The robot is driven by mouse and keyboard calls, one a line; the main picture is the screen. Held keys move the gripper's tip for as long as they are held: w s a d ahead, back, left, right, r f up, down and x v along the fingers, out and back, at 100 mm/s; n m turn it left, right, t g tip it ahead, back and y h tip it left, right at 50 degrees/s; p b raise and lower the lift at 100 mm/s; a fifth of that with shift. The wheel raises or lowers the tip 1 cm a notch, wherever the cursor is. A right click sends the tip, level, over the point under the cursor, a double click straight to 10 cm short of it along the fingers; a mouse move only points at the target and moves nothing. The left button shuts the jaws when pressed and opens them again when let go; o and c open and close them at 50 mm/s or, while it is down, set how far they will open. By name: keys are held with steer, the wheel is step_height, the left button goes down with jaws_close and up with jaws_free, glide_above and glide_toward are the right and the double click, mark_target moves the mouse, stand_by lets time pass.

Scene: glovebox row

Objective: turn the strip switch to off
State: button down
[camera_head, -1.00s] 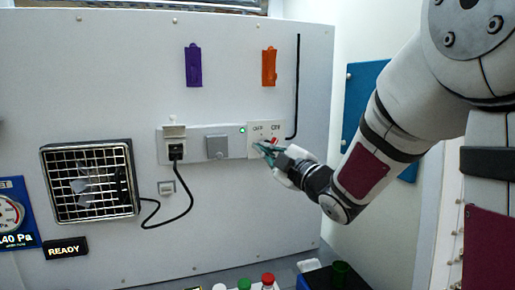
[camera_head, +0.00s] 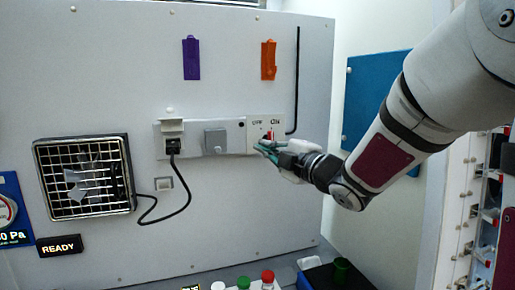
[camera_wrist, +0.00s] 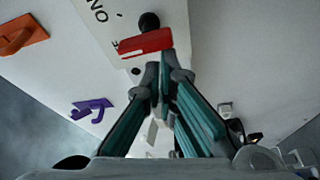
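The strip switch is a red lever (camera_head: 270,135) on a pale plate (camera_head: 251,142) at the right end of the wall power strip. OFF is printed at upper left and ON at upper right. The lever looks roughly upright; its exact angle is partly hidden by my gripper. In the wrist view the red lever (camera_wrist: 146,42) lies across the picture beside a black knob, just ahead of my fingertips. My gripper (camera_head: 263,149) has its teal fingers close together, apparently shut and empty, at the lever's lower end. I cannot tell whether they touch. The strip's small light (camera_head: 241,124) looks dark.
A plug (camera_head: 173,146) with a black cord and a grey square socket piece (camera_head: 215,141) sit on the strip. A caged fan (camera_head: 85,177) is at left. Purple (camera_head: 191,58) and orange (camera_head: 268,60) hooks hang above. Bottles with coloured caps (camera_head: 267,276) stand below.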

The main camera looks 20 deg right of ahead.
steer(key=shift+d+f+n+g+b, duration=0.1)
steer(key=shift+d+n+g+b, duration=0.1)
steer(key=shift+n, duration=0.4)
steer(key=shift+d+f+n+g+b, duration=0.1)
steer(key=shift+n+b, duration=0.1)
steer(key=shift+n, duration=0.4)
steer(key=shift+a, duration=0.1)
